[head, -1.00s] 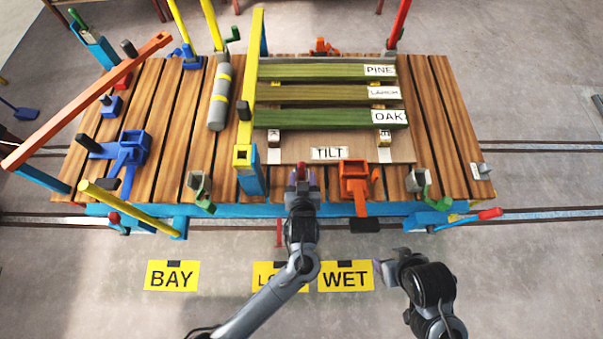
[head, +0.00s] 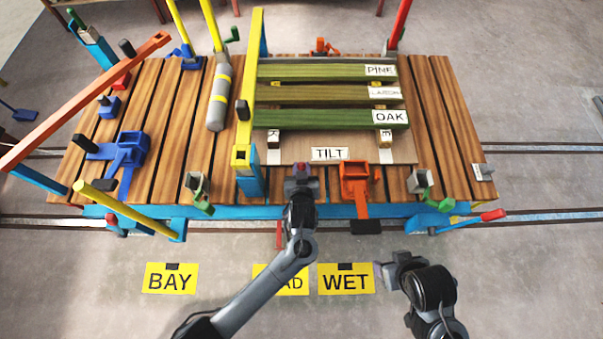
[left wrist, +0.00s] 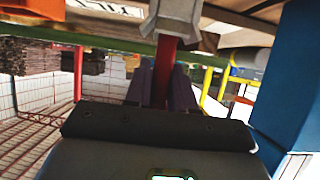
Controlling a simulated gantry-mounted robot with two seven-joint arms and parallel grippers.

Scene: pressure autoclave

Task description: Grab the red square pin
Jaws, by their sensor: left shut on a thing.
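The red square pin (left wrist: 164,72) hangs below a grey bracket (left wrist: 176,24) in the left wrist view. The two purple fingers of my left gripper (left wrist: 160,90) are on either side of it, shut on its lower part. In the head view the pin's red top (head: 302,167) shows in the grey bracket (head: 301,186) at the deck's front edge. My left gripper (head: 300,200) is just below and in front of that bracket, its fingertips mostly hidden. My right gripper (head: 388,268) is apart from the deck, in front of it; its fingers are not clear.
An orange clamp (head: 356,185) stands just right of the bracket, and a blue-and-yellow post (head: 250,180) just left. The TILT board (head: 285,155) and green planks (head: 320,120) lie behind. Floor signs (head: 345,278) lie in front. The floor at right is open.

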